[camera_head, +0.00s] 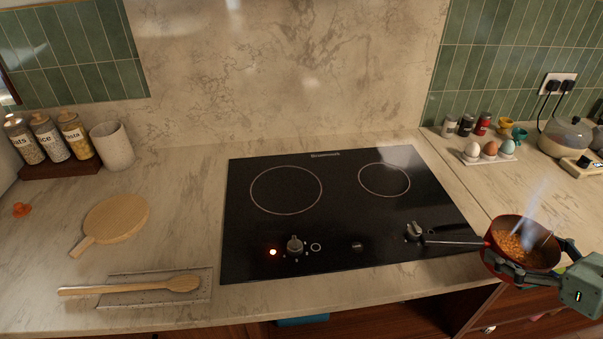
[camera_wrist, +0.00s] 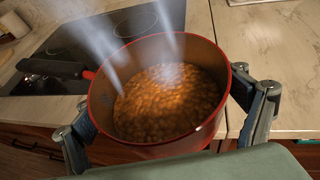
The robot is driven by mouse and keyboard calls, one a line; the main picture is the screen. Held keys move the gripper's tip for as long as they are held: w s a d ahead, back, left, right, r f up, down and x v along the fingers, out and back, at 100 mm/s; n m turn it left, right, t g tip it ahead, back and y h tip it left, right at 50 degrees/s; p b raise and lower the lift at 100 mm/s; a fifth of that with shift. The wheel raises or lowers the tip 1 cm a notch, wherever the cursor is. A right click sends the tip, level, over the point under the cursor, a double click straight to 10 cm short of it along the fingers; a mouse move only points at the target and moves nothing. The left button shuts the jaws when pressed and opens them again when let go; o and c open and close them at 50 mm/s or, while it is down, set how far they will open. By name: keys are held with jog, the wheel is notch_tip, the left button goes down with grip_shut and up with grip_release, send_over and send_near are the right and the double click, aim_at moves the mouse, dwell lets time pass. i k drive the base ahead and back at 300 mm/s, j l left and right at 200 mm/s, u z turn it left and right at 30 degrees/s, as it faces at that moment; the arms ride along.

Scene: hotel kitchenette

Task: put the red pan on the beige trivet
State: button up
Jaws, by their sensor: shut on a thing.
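The red pan (camera_head: 508,273) is at the right, at the counter's front edge beside the hob. It holds steaming orange-brown food, and its thin handle points left over the hob. My gripper (camera_head: 528,264) is shut around the pan's body, one finger on each side. In the wrist view the red pan (camera_wrist: 160,151) looks roughly upright between the fingers, its handle at upper left. A round beige wooden piece with a short handle (camera_head: 116,218), likely the trivet, lies bare on the left counter, far from my gripper.
The black hob (camera_head: 345,215) lies between pan and trivet; a red light glows beside its left knob. A wooden spoon (camera_head: 130,287) lies on a rectangular rest at front left. Jars (camera_head: 48,137) and a cup (camera_head: 112,146) stand behind the trivet. Eggs (camera_head: 489,149) stand back right.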

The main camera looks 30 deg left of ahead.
aim_at(85, 224)
jog(key=k+j+u, duration=0.1)
jog(key=j, duration=0.25)
jog(key=k+j, duration=0.2)
jog(key=j, duration=0.2)
jog(key=k+j+u, duration=0.15)
jog(key=j, duration=0.25)
jog(key=k+j, duration=0.15)
jog(key=j, duration=0.25)
jog(key=k+j+u, duration=0.15)
jog(key=j, duration=0.25)
jog(key=k+j, duration=0.1)
jog(key=j, duration=0.3)
jog(key=u, duration=0.05)
